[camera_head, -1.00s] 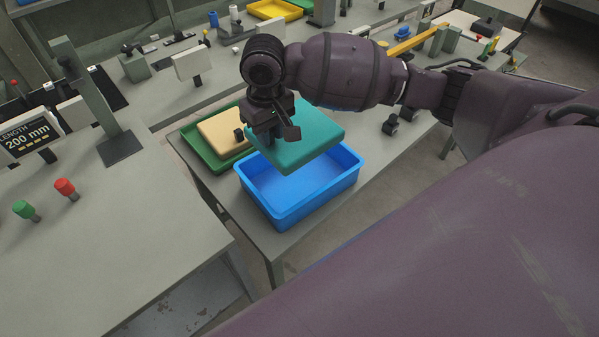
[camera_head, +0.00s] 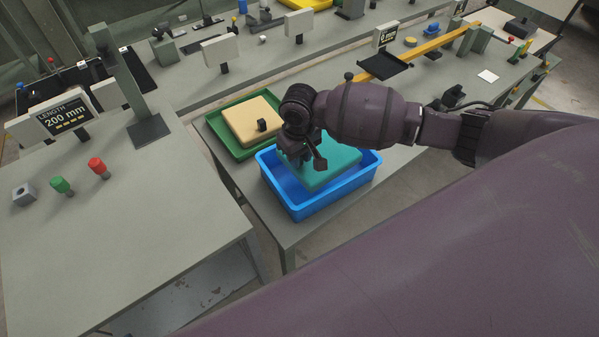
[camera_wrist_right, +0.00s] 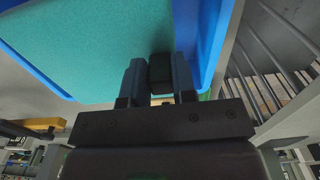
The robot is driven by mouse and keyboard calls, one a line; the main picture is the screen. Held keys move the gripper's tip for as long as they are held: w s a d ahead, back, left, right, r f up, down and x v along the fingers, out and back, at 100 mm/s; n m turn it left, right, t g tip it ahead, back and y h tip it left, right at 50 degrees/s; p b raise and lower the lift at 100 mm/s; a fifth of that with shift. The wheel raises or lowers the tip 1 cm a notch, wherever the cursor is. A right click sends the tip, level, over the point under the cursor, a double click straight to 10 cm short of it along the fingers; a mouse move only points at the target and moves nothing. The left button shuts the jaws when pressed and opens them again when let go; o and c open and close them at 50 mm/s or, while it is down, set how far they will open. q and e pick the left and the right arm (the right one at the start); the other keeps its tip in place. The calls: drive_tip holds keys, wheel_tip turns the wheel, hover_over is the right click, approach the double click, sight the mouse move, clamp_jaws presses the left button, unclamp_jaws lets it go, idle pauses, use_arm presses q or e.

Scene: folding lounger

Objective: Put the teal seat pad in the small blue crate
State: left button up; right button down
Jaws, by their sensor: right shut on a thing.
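The teal seat pad (camera_head: 332,168) is inside the small blue crate (camera_head: 318,206), within its walls and slightly tilted in the head view. My right gripper (camera_head: 302,160) is above the crate's left part, shut on the pad's dark grip block. In the right wrist view the gripper's fingers (camera_wrist_right: 158,82) close on that dark block, with the teal pad (camera_wrist_right: 85,45) beside it and the blue crate wall (camera_wrist_right: 207,45) at the right. Whether the pad touches the crate floor is hidden. My left gripper is not in view.
A green tray (camera_head: 222,136) with a cream pad (camera_head: 250,120) stands just left of the crate on the same bench. A grey table with a red knob (camera_head: 97,165) and a green knob (camera_head: 60,186) is at the left. Open floor lies right of the bench.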

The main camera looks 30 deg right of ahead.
drive_tip(key=shift+f, duration=3.75)
drive_tip(key=c, duration=0.9)
unclamp_jaws()
drive_tip(key=shift+f, duration=0.1)
wheel_tip(320, 180, up, 12)
drive_tip(key=shift+r, duration=0.15)
